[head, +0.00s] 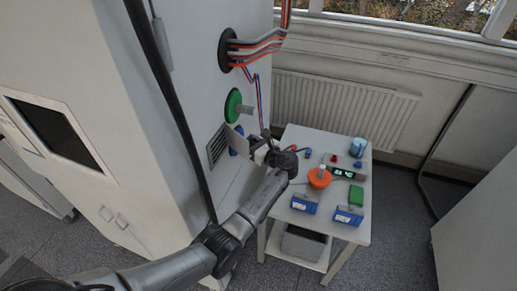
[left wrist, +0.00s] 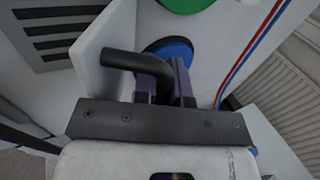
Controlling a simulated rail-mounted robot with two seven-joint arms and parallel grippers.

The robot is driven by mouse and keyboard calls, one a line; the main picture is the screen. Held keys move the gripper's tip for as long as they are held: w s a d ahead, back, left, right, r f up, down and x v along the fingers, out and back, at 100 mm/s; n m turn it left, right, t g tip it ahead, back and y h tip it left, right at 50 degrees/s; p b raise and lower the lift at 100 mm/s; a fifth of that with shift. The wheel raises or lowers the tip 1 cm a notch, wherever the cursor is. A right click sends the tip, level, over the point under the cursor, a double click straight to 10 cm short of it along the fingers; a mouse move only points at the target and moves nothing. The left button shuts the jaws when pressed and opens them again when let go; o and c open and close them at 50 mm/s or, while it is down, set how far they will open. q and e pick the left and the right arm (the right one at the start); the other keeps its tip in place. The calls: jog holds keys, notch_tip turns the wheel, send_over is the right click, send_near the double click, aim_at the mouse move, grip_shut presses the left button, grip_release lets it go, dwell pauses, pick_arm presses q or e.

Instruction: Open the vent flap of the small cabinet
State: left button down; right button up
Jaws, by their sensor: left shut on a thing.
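The small cabinet's vent flap (head: 237,139) is a pale plate standing out at an angle from the wall, beside a slotted grille (head: 217,146). In the left wrist view the flap (left wrist: 94,44) fills the left-centre, with the grille's dark slots (left wrist: 60,28) behind it. A black bent handle (left wrist: 130,61) runs between the fingers of my left gripper (left wrist: 166,82), which is shut on it. In the head view my left gripper (head: 262,152) is at the flap's right edge. A blue round port (head: 236,150) is partly hidden behind the flap. My right gripper is out of view.
A green round port (head: 233,105) and a cable port (head: 228,50) sit above on the wall; red and blue cables hang close to the gripper. A white table (head: 335,225) at the right holds an orange container (head: 319,178), blue boxes and small items.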

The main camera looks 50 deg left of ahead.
pick_arm(q)
jog(key=shift+w+a+f+n+g+b, duration=0.15)
jog(key=shift+w+n+g+b, duration=0.1)
jog(key=shift+n+g+b, duration=0.25)
jog(key=c, duration=1.2)
grip_release()
jog(key=shift+a, duration=0.1)
jog(key=shift+o, duration=0.2)
jog(key=w+d+b, duration=0.1)
jog(key=d+b, duration=0.1)
jog(key=d, duration=1.1)
jog(key=shift+w+d, duration=0.3)
jog(key=shift+d, duration=0.1)
